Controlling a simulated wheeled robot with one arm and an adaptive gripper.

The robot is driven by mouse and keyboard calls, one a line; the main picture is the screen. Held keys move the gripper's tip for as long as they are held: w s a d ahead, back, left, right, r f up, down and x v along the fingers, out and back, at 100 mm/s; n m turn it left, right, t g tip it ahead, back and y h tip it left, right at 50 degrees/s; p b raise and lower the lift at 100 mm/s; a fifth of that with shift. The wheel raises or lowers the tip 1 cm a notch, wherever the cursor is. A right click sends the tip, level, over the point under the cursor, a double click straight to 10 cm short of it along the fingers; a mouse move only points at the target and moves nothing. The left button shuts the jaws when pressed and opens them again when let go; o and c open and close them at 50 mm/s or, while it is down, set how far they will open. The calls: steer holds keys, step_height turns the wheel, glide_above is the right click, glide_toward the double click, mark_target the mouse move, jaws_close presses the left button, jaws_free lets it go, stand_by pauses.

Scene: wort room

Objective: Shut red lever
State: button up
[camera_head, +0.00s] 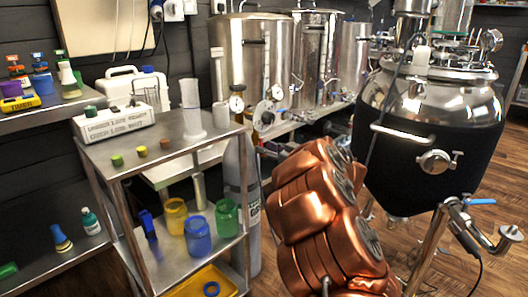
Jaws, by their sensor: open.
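I cannot make out a red lever in this view. A large steel vessel (435,130) with a black jacket stands at the right. A valve with a blue lever (480,201) sits on the pipework low at its right side. A round fitting with a small handle (438,160) is on the vessel's front. My copper-coloured arm fills the lower middle and hides part of the floor and the vessel's lower left. My gripper does not show.
A steel shelf cart (165,150) on the left holds coloured jars, including a blue jar (197,236). Steel kettles (255,60) stand on a bench behind. A grey gas cylinder (243,190) stands beside the cart. Wooden floor (490,265) shows at the right.

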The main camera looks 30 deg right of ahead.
steer(key=shift+x, duration=0.85)
jaws_close()
